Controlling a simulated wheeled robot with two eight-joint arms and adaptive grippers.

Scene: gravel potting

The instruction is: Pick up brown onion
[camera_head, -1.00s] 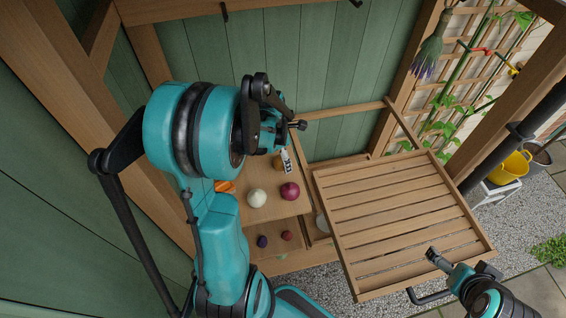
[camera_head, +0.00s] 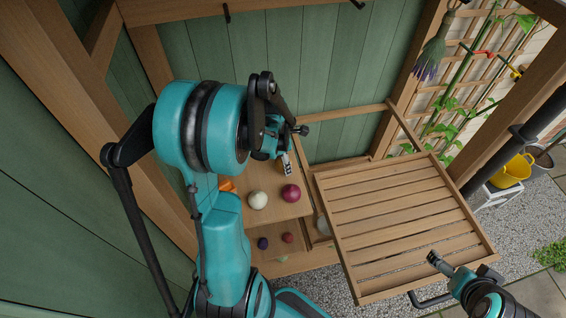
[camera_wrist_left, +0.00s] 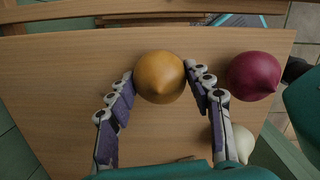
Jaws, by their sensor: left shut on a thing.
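The brown onion (camera_wrist_left: 160,77) is a golden-brown ball in the left wrist view, above or on a wooden shelf (camera_wrist_left: 60,65). My left gripper (camera_wrist_left: 161,80) has one finger on each side of it and is shut on it. In the head view my left gripper (camera_head: 284,158) hangs over the back of the shelf and largely hides the brown onion. I cannot tell whether the onion touches the shelf. My right gripper (camera_head: 437,260) is above the slatted wooden top at the right, and its jaw state is unclear.
A red onion (camera_head: 291,193) and a white onion (camera_head: 257,200) sit close by on the shelf, with something orange (camera_head: 227,185) to the left. Two small round items lie on a lower level, one purple (camera_head: 263,243), one red (camera_head: 287,238). A slatted top (camera_head: 400,215) stands right.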

